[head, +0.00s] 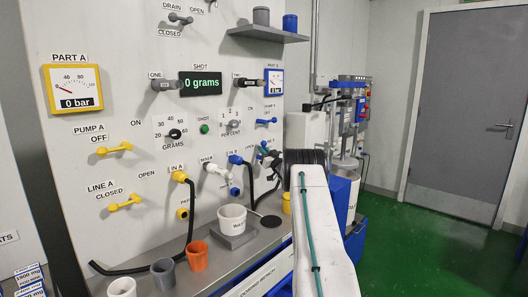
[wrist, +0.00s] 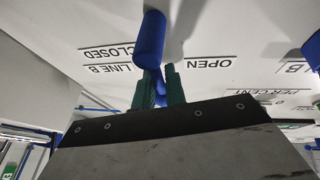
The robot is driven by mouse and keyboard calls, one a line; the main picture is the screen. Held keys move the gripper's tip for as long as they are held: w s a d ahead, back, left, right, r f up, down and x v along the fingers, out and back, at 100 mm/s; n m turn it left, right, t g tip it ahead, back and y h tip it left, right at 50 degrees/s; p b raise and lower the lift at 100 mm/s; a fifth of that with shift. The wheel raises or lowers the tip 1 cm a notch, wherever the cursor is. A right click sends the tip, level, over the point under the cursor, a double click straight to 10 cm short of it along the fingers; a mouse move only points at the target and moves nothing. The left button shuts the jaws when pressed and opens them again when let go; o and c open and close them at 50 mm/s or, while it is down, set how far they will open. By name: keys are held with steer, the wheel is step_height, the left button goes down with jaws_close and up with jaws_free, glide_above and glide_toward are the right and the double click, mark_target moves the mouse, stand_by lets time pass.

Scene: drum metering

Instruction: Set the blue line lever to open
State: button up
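The blue line lever (wrist: 149,42) shows in the wrist view as a rounded blue handle just beyond my fingertips. It lies between the LINE B and CLOSED lettering on one side and the OPEN lettering on the other. My gripper (wrist: 160,86) has its two green fingers close to the lever, with a narrow gap and a bit of blue between them. I cannot tell whether they grip it. In the head view my gripper (head: 266,150) is at the panel's right edge, and the brush-like dark part of my wrist and my arm hide the lever.
The blue pump lever (head: 266,121) sits just above my gripper. The blue inlet fitting (head: 236,160) and a black hose (head: 251,185) are close by on the left. A white cup (head: 232,218) stands on a grey block below. Green floor lies open to the right.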

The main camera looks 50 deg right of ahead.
steer(key=shift+o, duration=1.3)
steer(key=v, duration=0.8)
steer(key=shift+r, duration=0.1)
